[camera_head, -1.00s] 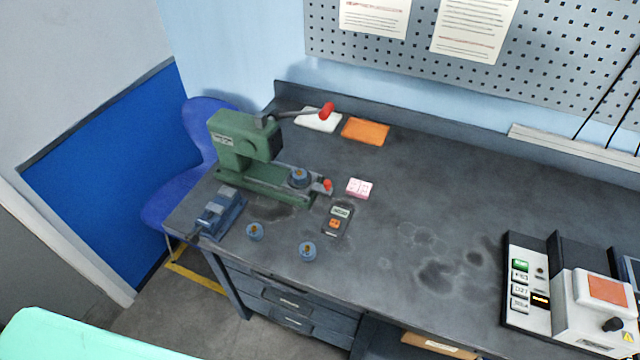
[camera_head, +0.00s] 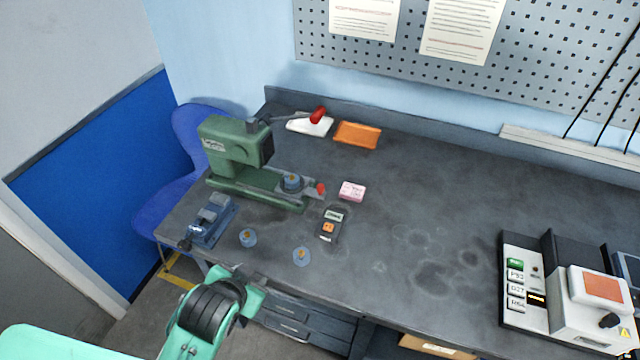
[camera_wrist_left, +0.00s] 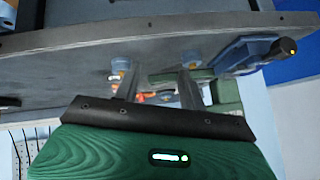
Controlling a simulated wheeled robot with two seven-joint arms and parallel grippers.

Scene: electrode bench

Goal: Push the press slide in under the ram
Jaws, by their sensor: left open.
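The green press (camera_head: 232,150) stands at the left end of the bench. Its slide (camera_head: 308,189) sticks out to the right of the ram, with a red knob (camera_head: 320,188) at its outer end. A blue round piece with an orange top (camera_head: 291,182) sits on the slide. My left gripper (camera_head: 250,277) is at the bench's front edge, well in front of the press and apart from it. In the left wrist view its fingers (camera_wrist_left: 158,86) are spread and empty. My right gripper is not in view.
A blue vise (camera_head: 211,220), two blue round pieces (camera_head: 248,238) (camera_head: 301,256) and a dark meter (camera_head: 332,225) lie between the front edge and the press. A pink block (camera_head: 352,191) is right of the knob. The bench middle is clear.

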